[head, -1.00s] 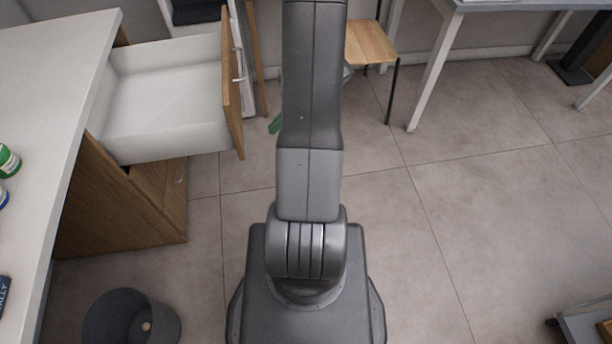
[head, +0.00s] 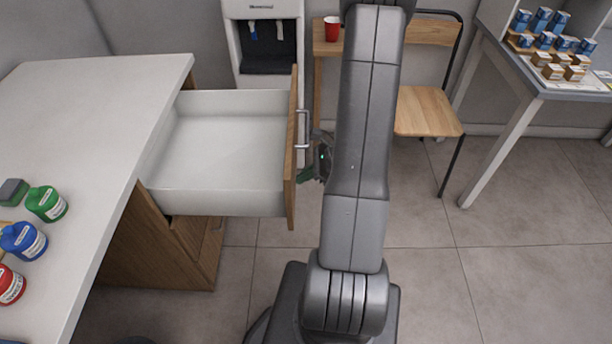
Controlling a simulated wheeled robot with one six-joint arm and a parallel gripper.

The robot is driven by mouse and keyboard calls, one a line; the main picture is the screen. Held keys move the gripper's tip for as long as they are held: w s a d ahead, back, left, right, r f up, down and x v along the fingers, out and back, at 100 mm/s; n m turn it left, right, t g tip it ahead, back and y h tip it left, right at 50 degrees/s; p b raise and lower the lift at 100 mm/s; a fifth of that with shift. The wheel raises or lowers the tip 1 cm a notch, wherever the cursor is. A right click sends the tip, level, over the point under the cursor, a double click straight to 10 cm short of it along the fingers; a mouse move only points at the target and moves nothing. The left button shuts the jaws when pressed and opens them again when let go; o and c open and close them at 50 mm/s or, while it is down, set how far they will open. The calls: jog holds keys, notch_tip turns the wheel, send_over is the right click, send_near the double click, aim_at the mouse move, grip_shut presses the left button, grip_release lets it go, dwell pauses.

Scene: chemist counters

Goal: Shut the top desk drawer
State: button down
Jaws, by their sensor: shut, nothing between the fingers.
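The top desk drawer (head: 222,150) is pulled far out of the white-topped desk (head: 110,110) on the left. It is white inside and looks empty. Its wooden front (head: 292,150) faces right and carries a metal bar handle (head: 304,130). My gripper (head: 318,165) is just right of the drawer front, near the handle and partly hidden behind my arm. It is shut and holds nothing. I cannot tell whether it touches the handle or front.
Green (head: 46,204), blue (head: 22,241) and red (head: 9,285) bottles stand on the desk. A water dispenser (head: 264,40) stands behind the drawer. A wooden chair (head: 428,110) and a table with boxes (head: 545,85) are at the right. The floor (head: 520,240) at lower right is clear.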

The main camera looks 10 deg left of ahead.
jog(key=s+a, duration=0.2)
jog(key=a, duration=1)
jog(key=s+a+p, duration=0.1)
jog(key=s+a, duration=0.2)
jog(key=a, duration=0.8)
jog(key=s+a, duration=0.3)
jog(key=a, duration=0.9)
jog(key=shift+s+a+p, duration=0.25)
jog(key=shift+a+p, duration=0.05)
jog(key=shift+a+r, duration=0.1)
jog(key=shift+r, duration=0.05)
